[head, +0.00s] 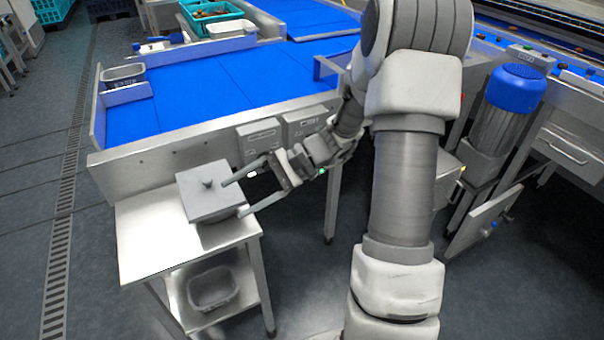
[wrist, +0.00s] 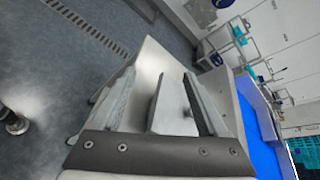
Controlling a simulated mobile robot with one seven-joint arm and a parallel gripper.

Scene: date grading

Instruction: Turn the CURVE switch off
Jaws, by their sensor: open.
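No switch labelled CURVE can be made out. Two grey control boxes, a left one (head: 259,136) and a right one (head: 304,124), are fixed to the steel side of the blue-topped table; their markings are too small to read. My gripper (head: 234,199) is open, its two fingers pointing left at the right side of a grey lidded box (head: 196,203) with a small knob on top. In the wrist view my gripper (wrist: 160,74) has part of the grey box (wrist: 172,106) showing between its fingers. I cannot tell whether they touch.
The box stands on a small steel table (head: 140,244) with a grey tub (head: 212,287) on its lower shelf. The blue-topped table (head: 190,95) lies behind. A blue-capped motor (head: 517,88) stands at right. The floor at left, with a drain grating (head: 65,190), is clear.

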